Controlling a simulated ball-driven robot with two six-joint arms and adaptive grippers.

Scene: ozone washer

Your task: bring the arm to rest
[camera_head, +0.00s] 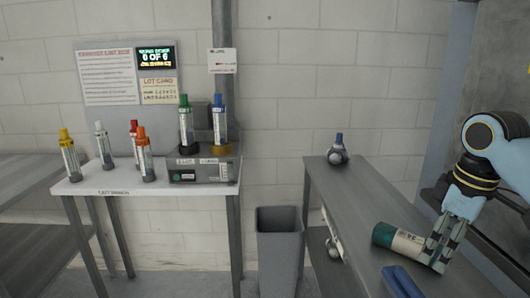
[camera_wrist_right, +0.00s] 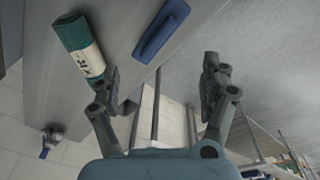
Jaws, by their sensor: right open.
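My right gripper (camera_head: 441,256) is at the right of the head view, over the edge of the grey bench on the right. In the right wrist view its two fingers (camera_wrist_right: 161,92) stand wide apart with nothing between them. A dark green and white cylinder (camera_head: 398,241) lies on its side on the bench, close beside the gripper in the head view. It also shows in the wrist view (camera_wrist_right: 80,47), outside the fingers, at upper left. My left gripper is in neither view.
A blue handle-like object (camera_head: 403,282) lies on the grey bench (camera_head: 345,196). A blue-capped round item (camera_head: 338,150) stands at its far end. A grey bin (camera_head: 279,245) stands left of it. The white table (camera_head: 108,181) holds several capped bottles and a grey device (camera_head: 203,171).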

